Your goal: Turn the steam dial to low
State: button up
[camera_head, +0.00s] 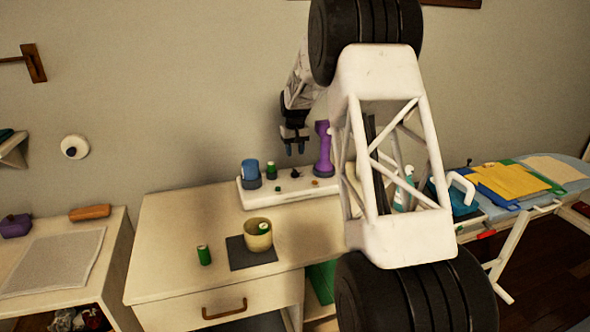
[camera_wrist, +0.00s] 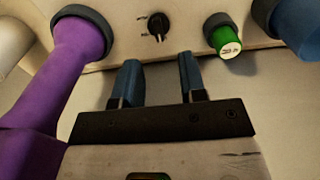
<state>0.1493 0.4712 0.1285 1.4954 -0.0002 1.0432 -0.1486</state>
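The steam dial appears to be the small black knob (camera_wrist: 158,22) on a pale panel in the wrist view. Two tiny labels sit left of it, too small to read surely. Its grip bar runs roughly up and down in the picture. In the head view a dark knob (camera_head: 295,173) shows on the white base (camera_head: 290,194). My gripper (camera_wrist: 159,68) has its two blue fingers apart with nothing between them, short of the dial. In the head view my gripper (camera_head: 295,150) hangs just above the base, pointing down.
A purple handled thing (camera_wrist: 82,75) stands close on one side of the dial, a green bottle (camera_wrist: 222,36) and a blue cup (camera_wrist: 300,22) on the other. A beige cup (camera_head: 257,238) and green spool (camera_head: 204,255) stand nearer the desk front. An ironing board (camera_head: 570,175) stands right.

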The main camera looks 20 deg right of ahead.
aim_at(295, 170)
jog(key=shift+w+d+f, duration=0.2)
jog(key=shift+w+f, duration=0.2)
jog(key=shift+w, duration=0.1)
jog(key=shift+f, duration=0.1)
jog(key=shift+f, duration=3.85)
grip_shut()
